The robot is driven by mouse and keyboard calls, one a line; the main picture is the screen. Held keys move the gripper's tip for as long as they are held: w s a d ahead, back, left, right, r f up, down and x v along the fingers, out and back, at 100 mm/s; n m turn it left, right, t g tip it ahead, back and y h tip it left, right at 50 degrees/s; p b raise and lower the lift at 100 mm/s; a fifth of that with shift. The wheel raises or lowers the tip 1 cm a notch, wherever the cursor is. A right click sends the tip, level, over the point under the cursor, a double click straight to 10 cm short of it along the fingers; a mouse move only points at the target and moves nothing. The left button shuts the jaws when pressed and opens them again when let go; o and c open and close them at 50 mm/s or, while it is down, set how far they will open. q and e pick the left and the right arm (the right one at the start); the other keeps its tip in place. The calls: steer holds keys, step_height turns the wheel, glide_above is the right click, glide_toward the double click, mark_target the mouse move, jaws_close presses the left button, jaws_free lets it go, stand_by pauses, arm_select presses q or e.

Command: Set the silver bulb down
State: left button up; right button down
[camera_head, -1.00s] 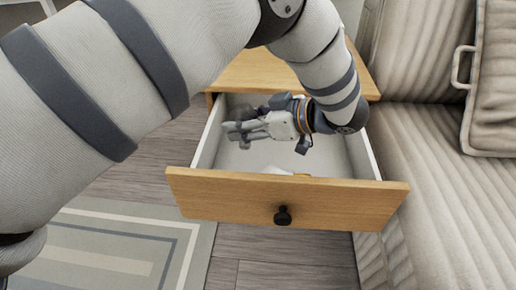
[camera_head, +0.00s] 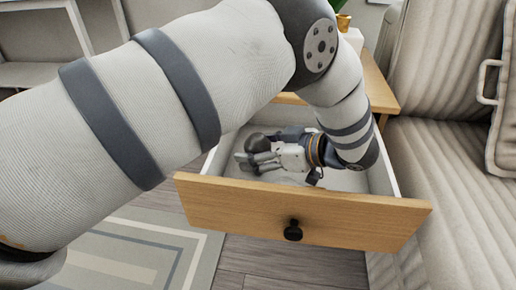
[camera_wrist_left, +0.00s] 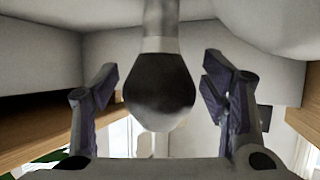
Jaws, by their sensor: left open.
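The silver bulb (camera_head: 257,143) shows as a dark rounded shape inside the open drawer (camera_head: 300,213), near its left wall. In the left wrist view the bulb (camera_wrist_left: 160,88) hangs between my two fingers, with its pale cylindrical neck at the top and dark round end below. A gap shows on each side of it. My left gripper (camera_head: 256,153) reaches into the drawer from the right and is open around the bulb. The bulb's contact with the drawer floor is hidden. My right gripper is out of view.
The drawer's side walls (camera_head: 380,165) and wooden front surround the gripper closely. A beige sofa (camera_head: 455,190) stands to the right. A small gold pot (camera_head: 343,22) and a plant stand behind. A striped rug (camera_head: 150,250) lies at front left.

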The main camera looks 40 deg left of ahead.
arm_select(q)
steer(key=shift+r, duration=0.3)
steer(key=p+v, duration=0.1)
steer(key=v, duration=1.1)
steer(key=shift+f, duration=0.15)
